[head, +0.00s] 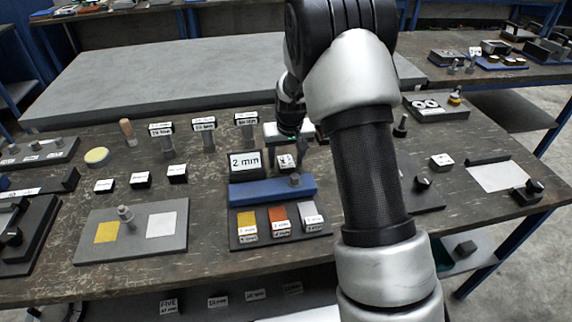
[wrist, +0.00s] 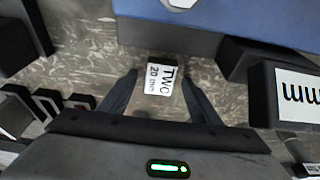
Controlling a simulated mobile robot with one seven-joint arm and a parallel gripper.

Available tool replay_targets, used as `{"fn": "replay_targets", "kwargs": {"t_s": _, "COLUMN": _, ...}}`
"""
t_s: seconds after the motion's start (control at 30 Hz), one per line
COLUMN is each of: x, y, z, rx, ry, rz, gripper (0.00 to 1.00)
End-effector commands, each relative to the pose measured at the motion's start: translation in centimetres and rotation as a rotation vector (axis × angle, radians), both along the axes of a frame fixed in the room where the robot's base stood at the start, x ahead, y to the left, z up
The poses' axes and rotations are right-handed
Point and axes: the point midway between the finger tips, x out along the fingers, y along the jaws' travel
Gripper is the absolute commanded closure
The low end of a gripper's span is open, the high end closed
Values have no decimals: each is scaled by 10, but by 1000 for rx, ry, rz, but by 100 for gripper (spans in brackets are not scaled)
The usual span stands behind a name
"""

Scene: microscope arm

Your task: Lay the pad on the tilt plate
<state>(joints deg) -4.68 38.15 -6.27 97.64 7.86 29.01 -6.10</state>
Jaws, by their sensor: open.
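My gripper (wrist: 159,78) is open in the wrist view, with its two dark fingers on either side of a small block labelled TWO 20 mm (wrist: 160,80). A gap shows on its left; contact on the right is unclear. In the head view the block (head: 287,162) stands behind a blue plate (head: 258,194) with a grey knob. I cannot tell which piece is the task's pad or tilt plate.
A 2 mm sign (head: 245,162) stands left of the block, close to my gripper. A grey board (head: 135,248) with a peg and yellow and white squares lies at left. Several labelled posts stand behind. My arm hides part of the table at right.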

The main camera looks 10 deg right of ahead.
Motion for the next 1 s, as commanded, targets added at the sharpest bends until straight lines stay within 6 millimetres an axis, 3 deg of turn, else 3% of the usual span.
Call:
{"fn": "replay_targets", "kwargs": {"t_s": 0.07, "x": 0, "y": 0, "z": 0, "rx": 0, "ry": 0, "rz": 0, "gripper": 46}}
{"fn": "replay_targets", "kwargs": {"t_s": 0.4, "x": 0, "y": 0, "z": 1, "rx": 0, "ry": -2, "rz": 0, "gripper": 100}}
{"fn": "replay_targets", "kwargs": {"t_s": 0.67, "x": 1, "y": 0, "z": 5, "rx": 0, "ry": -2, "rz": 0, "gripper": 100}}
{"fn": "replay_targets", "kwargs": {"t_s": 1.0, "x": 1, "y": 0, "z": 67, "rx": 0, "ry": -5, "rz": -1, "gripper": 100}}
